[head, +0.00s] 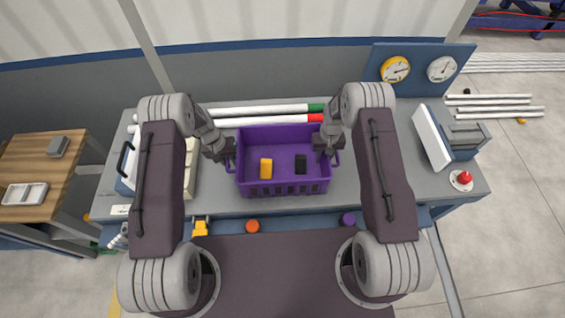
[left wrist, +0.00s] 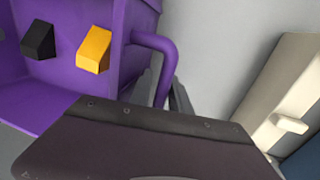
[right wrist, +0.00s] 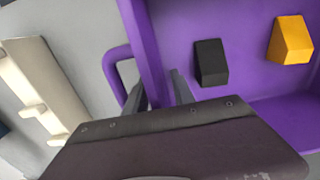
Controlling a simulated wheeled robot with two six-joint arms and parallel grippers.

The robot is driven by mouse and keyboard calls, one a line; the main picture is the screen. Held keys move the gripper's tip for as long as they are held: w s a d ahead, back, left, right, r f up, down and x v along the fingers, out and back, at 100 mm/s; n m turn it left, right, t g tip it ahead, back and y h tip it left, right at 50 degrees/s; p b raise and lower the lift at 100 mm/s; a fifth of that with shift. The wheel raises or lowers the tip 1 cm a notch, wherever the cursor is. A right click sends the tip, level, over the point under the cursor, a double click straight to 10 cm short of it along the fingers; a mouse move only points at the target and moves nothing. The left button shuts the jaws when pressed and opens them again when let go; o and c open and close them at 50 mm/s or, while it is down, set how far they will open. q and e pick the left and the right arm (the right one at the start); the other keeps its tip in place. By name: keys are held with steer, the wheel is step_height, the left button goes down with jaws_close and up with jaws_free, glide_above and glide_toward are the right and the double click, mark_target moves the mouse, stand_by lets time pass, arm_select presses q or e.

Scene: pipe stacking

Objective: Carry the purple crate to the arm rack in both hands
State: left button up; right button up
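The purple crate (head: 283,188) stands upright on the workbench, holding a yellow block (head: 266,168) and a black block (head: 301,164). My left gripper (head: 228,157) is down at its left handle. My right gripper (head: 324,153) is at the right side. In the right wrist view its fingers stand apart, one by the handle (right wrist: 113,72) and one on the inner side of the crate wall.
White pipes with green (head: 316,107) and red (head: 315,118) ends lie behind the crate. A cream rack (head: 191,168) stands left, a tilted white panel (head: 432,136) right. Dials (head: 395,69) stand at the back right. Orange (head: 252,226) and purple (head: 348,219) round pieces sit at the front edge.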

arm_select(q)
steer(key=shift+c, duration=0.3)
arm_select(e)
steer(key=shift+c, duration=0.3)
arm_select(q)
jaws_close()
arm_select(e)
jaws_close()
stand_by(0.5)
